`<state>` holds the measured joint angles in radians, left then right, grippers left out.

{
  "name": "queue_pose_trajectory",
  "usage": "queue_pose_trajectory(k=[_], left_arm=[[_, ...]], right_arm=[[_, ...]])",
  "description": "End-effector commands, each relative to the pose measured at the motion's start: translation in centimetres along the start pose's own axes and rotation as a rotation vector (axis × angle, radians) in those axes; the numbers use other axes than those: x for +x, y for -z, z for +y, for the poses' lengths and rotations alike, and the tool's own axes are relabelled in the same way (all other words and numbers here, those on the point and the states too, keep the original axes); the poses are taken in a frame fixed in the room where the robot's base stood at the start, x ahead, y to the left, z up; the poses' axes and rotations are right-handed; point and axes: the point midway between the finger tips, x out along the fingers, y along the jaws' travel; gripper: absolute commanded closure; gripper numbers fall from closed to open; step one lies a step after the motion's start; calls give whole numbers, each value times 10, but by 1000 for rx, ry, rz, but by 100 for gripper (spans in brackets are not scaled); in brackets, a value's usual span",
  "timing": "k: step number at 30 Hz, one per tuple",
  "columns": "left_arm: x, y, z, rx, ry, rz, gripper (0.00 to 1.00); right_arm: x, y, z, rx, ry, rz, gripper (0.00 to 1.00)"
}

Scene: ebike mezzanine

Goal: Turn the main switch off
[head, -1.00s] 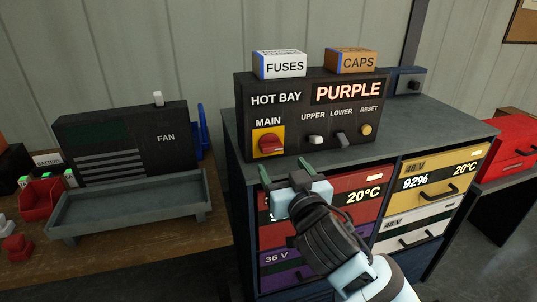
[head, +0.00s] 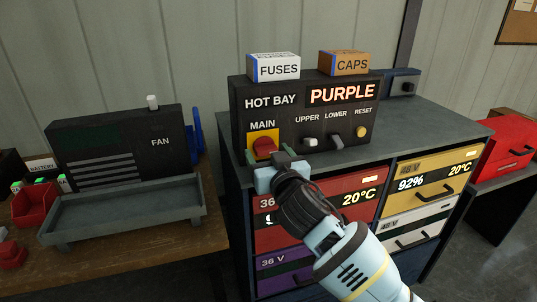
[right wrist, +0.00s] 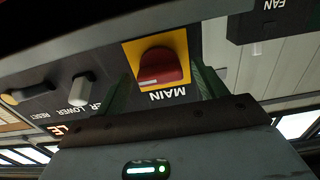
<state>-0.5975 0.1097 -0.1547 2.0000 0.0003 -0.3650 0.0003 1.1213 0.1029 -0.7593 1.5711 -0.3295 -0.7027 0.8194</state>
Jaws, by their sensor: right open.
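The main switch is a red rotary knob (head: 264,147) on a yellow plate, on the front of the black control box (head: 300,118) under the word MAIN. In the right wrist view the red knob (right wrist: 160,67) shows upside down between my fingers. My right gripper (head: 268,158) is open just in front of the knob. In the wrist view its two green fingers (right wrist: 162,85) stand either side of the yellow plate. I cannot tell whether they touch the knob. The display reads PURPLE. My left gripper is not in view.
UPPER (head: 310,142) and LOWER (head: 336,141) toggles and a yellow RESET button (head: 361,132) sit right of the knob. Boxes marked FUSES (head: 274,67) and CAPS (head: 344,63) stand on top. Battery drawers (head: 315,192) are below. A fan unit (head: 120,148) and grey tray (head: 125,208) are left.

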Motion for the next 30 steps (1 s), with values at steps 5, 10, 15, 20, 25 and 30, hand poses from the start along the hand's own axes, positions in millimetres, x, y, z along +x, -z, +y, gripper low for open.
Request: queue_pose_trajectory(k=[5, 10, 15, 20, 25, 30], left_arm=[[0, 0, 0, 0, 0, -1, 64], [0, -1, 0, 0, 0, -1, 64], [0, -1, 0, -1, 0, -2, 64], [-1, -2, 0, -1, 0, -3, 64], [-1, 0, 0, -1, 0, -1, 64], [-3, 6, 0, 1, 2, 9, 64]], right_arm=[[2, 0, 0, 0, 0, 1, 29], [2, 0, 0, -1, 0, 1, 30], [2, 0, 0, -1, 0, 1, 53], [2, 0, 0, -1, 1, 1, 74], [2, 0, 0, -8, 1, 0, 74], [2, 2, 0, -52, 0, 1, 74]])
